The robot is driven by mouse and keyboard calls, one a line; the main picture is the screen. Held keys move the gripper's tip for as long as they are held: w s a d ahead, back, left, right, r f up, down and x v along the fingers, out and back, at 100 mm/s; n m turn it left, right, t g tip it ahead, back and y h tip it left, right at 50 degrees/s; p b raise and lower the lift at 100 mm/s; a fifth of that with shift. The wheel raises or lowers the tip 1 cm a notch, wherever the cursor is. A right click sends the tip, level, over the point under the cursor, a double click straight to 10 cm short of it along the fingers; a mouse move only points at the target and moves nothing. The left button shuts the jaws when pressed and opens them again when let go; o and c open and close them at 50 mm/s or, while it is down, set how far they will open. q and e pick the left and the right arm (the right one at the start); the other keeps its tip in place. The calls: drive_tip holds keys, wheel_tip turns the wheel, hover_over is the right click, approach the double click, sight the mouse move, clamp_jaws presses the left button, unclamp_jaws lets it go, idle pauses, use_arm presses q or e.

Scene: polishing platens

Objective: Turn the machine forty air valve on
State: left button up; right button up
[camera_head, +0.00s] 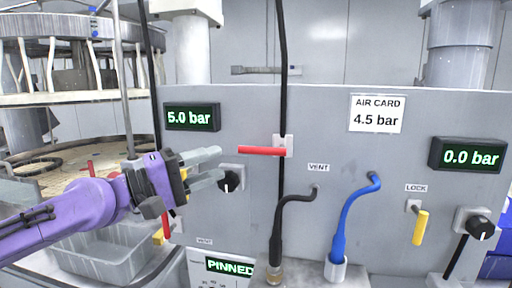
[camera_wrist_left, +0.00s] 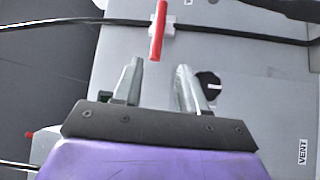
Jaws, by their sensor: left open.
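A red lever handle (camera_head: 262,150) lies horizontally across a vertical black hose on the grey panel; no label naming machine forty is readable beside it. In the left wrist view the red lever (camera_wrist_left: 158,32) is just beyond the fingertips. My left gripper (camera_head: 220,163) is open and empty, its fingers pointing at the lever from the left, apart from it. It also shows in the left wrist view (camera_wrist_left: 160,66). A black knob (camera_head: 231,181) is near the lower finger. My right gripper is not in view.
The panel has a 5.0 bar display (camera_head: 192,117), a 0.0 bar display (camera_head: 467,155) and an air card (camera_head: 377,113) reading 4.5 bar. A blue hose (camera_head: 345,215), a yellow lock lever (camera_head: 421,228) and another black knob (camera_head: 480,228) are to the right. A grey bin (camera_head: 100,252) is at lower left.

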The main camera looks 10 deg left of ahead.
sight(246, 152)
use_arm(q)
drive_tip(key=p+x, duration=0.1)
drive_tip(key=x, duration=0.3)
drive_tip(key=p+x, duration=0.1)
drive_tip(key=x, duration=0.4)
drive_tip(key=shift+s+d+r, duration=0.15)
drive_tip(key=shift+d+r, duration=0.05)
drive_tip(key=shift+r, duration=0.05)
drive_tip(key=shift+d+r, duration=0.1)
drive_tip(key=shift+d, duration=0.1)
drive_tip(key=shift+a, duration=0.1)
clamp_jaws()
